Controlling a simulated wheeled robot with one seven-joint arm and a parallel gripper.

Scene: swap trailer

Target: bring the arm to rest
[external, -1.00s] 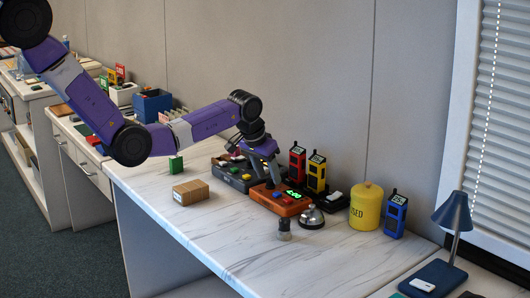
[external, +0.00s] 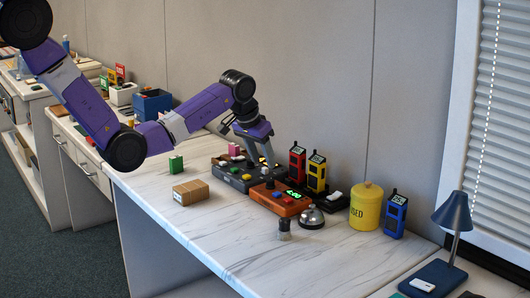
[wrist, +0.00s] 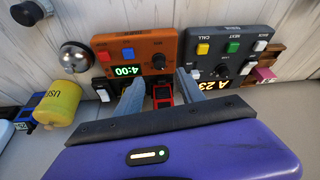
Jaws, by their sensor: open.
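My purple arm reaches in from the upper left in the external view. My gripper (external: 261,172) is above the back of the marble-patterned counter (external: 225,230), over the area of the orange timer box and the dark button box. In the wrist view my gripper (wrist: 157,88) has its two fingers spread apart, with nothing held between them. The orange timer box (wrist: 138,53) lies beyond the left finger and the dark button box (wrist: 228,53) beyond the right one. A red handheld device (wrist: 163,97) shows in the gap between the fingers, lower than them.
Red (external: 296,162) and yellow (external: 316,172) devices stand in a dark charger by the wall. A bell (external: 311,217), a yellow canister (external: 366,206) and a blue device (external: 395,216) are to the right. A cardboard box (external: 190,192) sits left. The front counter is mostly clear.

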